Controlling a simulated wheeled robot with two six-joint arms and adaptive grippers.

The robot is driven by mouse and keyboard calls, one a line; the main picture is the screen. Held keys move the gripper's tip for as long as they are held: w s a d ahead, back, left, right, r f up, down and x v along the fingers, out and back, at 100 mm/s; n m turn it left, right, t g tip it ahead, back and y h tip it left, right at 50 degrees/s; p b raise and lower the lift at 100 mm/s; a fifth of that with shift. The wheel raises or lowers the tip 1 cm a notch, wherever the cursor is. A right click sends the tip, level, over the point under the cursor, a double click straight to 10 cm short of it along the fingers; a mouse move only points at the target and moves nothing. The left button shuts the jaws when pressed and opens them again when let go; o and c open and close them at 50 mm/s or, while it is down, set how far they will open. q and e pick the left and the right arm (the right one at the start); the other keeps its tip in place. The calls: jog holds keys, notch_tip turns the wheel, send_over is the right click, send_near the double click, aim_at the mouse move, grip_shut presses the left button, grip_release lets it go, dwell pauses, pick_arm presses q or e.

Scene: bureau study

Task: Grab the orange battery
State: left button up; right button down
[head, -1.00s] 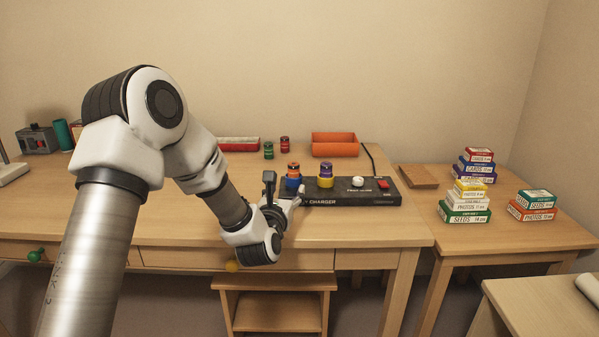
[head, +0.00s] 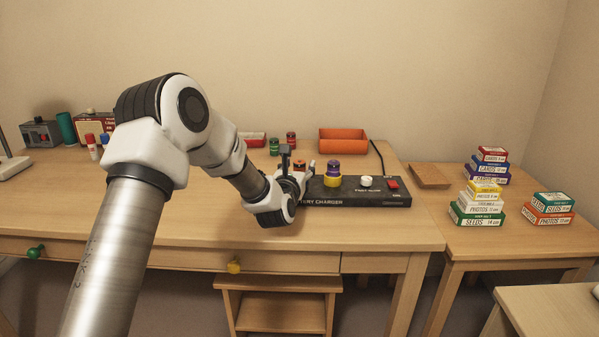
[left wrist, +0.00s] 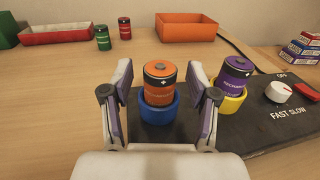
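The orange battery (left wrist: 160,82) stands upright in a blue socket (left wrist: 152,121) of the black battery charger (left wrist: 255,125). In the head view only the battery's top (head: 304,163) shows behind my left gripper (head: 298,172). In the left wrist view my left gripper (left wrist: 160,95) is open, with one finger on each side of the orange battery. A purple battery (left wrist: 233,76) stands in a yellow socket (left wrist: 228,104) just right of the right finger. My right gripper is not in view.
The charger has a white knob (head: 366,182) and a red switch (head: 392,183). Behind it are a green battery (head: 274,146), a red battery (head: 291,140) and an orange tray (head: 343,141). Stacked boxes (head: 482,200) stand on the right table.

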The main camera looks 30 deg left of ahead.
pick_arm(q)
grip_shut()
